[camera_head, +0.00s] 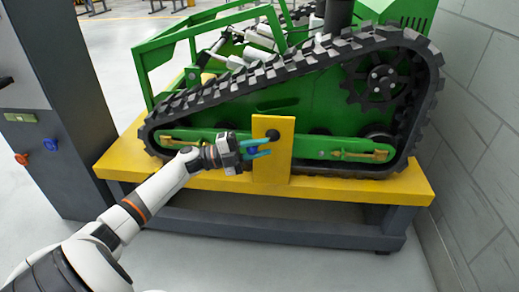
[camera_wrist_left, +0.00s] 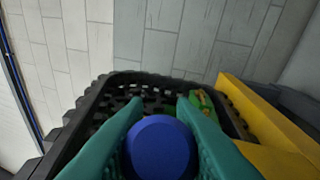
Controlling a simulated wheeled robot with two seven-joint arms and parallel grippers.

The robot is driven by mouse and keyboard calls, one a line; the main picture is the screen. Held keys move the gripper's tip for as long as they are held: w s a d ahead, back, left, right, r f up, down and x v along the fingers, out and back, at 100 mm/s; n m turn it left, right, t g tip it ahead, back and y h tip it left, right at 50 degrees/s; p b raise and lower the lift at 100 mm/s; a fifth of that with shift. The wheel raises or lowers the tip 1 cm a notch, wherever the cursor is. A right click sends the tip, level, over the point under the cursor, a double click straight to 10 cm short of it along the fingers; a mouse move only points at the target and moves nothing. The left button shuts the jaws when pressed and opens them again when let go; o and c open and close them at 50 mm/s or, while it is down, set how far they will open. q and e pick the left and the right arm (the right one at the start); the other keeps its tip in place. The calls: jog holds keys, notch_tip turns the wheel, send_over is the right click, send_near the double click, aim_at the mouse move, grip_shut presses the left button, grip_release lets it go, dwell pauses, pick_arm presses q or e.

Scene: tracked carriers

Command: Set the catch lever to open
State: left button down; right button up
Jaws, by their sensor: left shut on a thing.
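My left gripper (camera_head: 258,147), with teal fingers, is at the front of an upright yellow plate (camera_head: 273,172) on the side of the green tracked carrier (camera_head: 300,103). It is shut on a round blue knob (camera_wrist_left: 160,148), which fills the space between the fingers in the left wrist view. The knob appears to be the end of the catch lever; the lever's arm is hidden and its setting cannot be told. A dark round pivot (camera_head: 273,134) shows on the plate just above the fingers. My right gripper is not in view.
The carrier stands on a yellow-topped bench (camera_head: 350,191). Its black track (camera_head: 260,76) rises to the right. A dark cabinet (camera_head: 55,100) with coloured buttons stands at left. A grey block wall (camera_head: 480,130) is close at right. The floor in front is clear.

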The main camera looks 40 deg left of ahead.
pick_arm(q)
jog(key=c, duration=1.2)
grip_release()
jog(key=shift+a, duration=0.1)
jog(key=p+v, duration=0.2)
jog(key=v, duration=1)
jog(key=shift+p, duration=0.3)
